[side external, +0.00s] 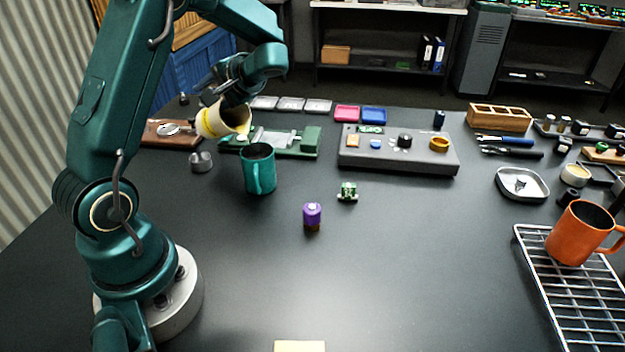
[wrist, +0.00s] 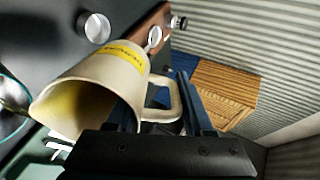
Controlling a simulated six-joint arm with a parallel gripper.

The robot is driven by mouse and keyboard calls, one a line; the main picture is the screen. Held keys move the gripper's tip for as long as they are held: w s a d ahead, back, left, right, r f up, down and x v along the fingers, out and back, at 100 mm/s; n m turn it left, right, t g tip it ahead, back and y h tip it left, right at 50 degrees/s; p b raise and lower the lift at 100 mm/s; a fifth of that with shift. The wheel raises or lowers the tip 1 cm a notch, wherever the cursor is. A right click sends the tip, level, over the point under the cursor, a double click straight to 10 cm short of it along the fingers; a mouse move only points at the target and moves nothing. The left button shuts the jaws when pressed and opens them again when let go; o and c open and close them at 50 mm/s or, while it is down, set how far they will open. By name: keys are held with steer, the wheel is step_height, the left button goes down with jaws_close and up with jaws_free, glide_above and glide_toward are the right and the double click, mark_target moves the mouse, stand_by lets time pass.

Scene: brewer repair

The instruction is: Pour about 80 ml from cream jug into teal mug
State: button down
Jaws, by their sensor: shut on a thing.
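The cream jug (side external: 222,121) hangs tilted on its side in the air, its mouth facing right towards the teal mug (side external: 258,172). My gripper (side external: 214,98) is shut on the jug's handle, which shows between the fingers (wrist: 165,105) in the wrist view. The jug (wrist: 120,72) has a yellow lettered band outside, and yellow shows inside its mouth. The mug stands upright on the table, below and right of the jug's mouth. Its rim (wrist: 22,128) is cut off at the left edge of the wrist view. I cannot make out a falling stream or the mug's fill level.
A green fixture (side external: 311,141) lies behind the mug, and a grey knob (side external: 201,161) sits left of it. A purple-capped vial (side external: 312,214) and a small green part (side external: 347,192) stand to the right. An orange mug (side external: 578,235) rests on a wire rack (side external: 563,307). The front table is mostly clear.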

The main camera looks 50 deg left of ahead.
mark_target(208, 111)
steer(key=shift+w+d+r+g+y, duration=0.15)
steer(key=shift+d+r+y, duration=0.15)
steer(key=shift+r+y, duration=0.25)
steer(key=shift+w+d+r+g+y, duration=0.15)
steer(key=shift+d+r+y, duration=0.1)
steer(key=shift+r+y, duration=0.25)
stand_by(1.6)
steer(key=shift+d+f, duration=0.1)
steer(key=shift+d, duration=0.05)
steer(key=shift+s+a+f+t+h, duration=0.2)
steer(key=shift+a+f+h, duration=0.25)
steer(key=shift+h, duration=0.15)
steer(key=shift+s+a+f+t+h, duration=0.2)
steer(key=shift+a+f+h, duration=0.25)
steer(key=shift+h, duration=0.1)
steer(key=shift+f+h, duration=0.3)
steer(key=shift+f, duration=0.15)
steer(key=shift+a+f+t+h, duration=0.25)
steer(key=shift+f+h, duration=0.4)
steer(key=shift+h, duration=0.05)
steer(key=shift+a+f+t+h, duration=0.25)
steer(key=shift+f+h, duration=0.4)
steer(key=shift+h, duration=0.05)
steer(key=shift+s, duration=0.1)
